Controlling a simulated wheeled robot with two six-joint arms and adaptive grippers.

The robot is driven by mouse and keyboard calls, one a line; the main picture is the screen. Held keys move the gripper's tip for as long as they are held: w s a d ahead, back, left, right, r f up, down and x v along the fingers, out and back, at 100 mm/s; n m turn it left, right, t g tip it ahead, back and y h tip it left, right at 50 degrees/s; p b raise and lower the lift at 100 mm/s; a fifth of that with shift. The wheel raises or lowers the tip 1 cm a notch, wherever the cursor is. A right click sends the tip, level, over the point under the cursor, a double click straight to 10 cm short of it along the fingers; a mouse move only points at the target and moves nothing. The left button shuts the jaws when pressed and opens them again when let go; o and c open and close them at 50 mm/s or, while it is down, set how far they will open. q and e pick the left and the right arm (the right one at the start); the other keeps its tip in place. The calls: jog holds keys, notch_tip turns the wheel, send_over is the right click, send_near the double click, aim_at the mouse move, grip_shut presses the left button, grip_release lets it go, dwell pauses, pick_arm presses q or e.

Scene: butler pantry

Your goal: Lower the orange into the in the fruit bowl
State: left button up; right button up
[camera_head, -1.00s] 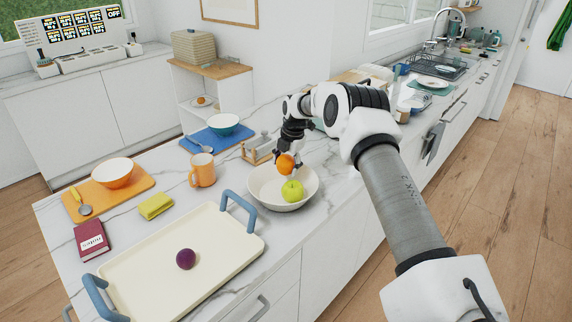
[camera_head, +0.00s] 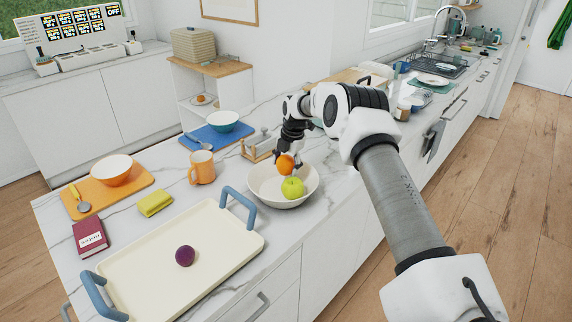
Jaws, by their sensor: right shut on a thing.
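The orange (camera_head: 286,165) is held by my right gripper (camera_head: 285,158), which reaches in from the right and is shut on it. The orange is over the back part of the white fruit bowl (camera_head: 265,198), at about rim height; whether it touches the bowl cannot be told. A green apple (camera_head: 292,188) lies in the bowl, in front of the orange. My fingertips are partly hidden behind the orange. My left gripper is not in view.
An orange mug (camera_head: 202,168) and a wooden holder (camera_head: 258,149) stand left of and behind the bowl. A cream tray (camera_head: 215,232) with blue handles holds a purple plum (camera_head: 185,256). A yellow sponge (camera_head: 155,203) and a dark red book (camera_head: 90,238) lie further left.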

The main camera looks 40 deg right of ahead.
aim_at(292, 162)
jog(key=o, duration=1.4)
jog(key=shift+c, duration=0.2)
jog(key=r, duration=0.4)
jog(key=s+r, duration=0.1)
jog(key=r, duration=0.3)
jog(key=s+r, duration=0.1)
jog(key=r, duration=0.2)
jog(key=shift+s+d+r, duration=0.15)
jog(key=shift+d+r, duration=0.05)
jog(key=shift+r, duration=0.2)
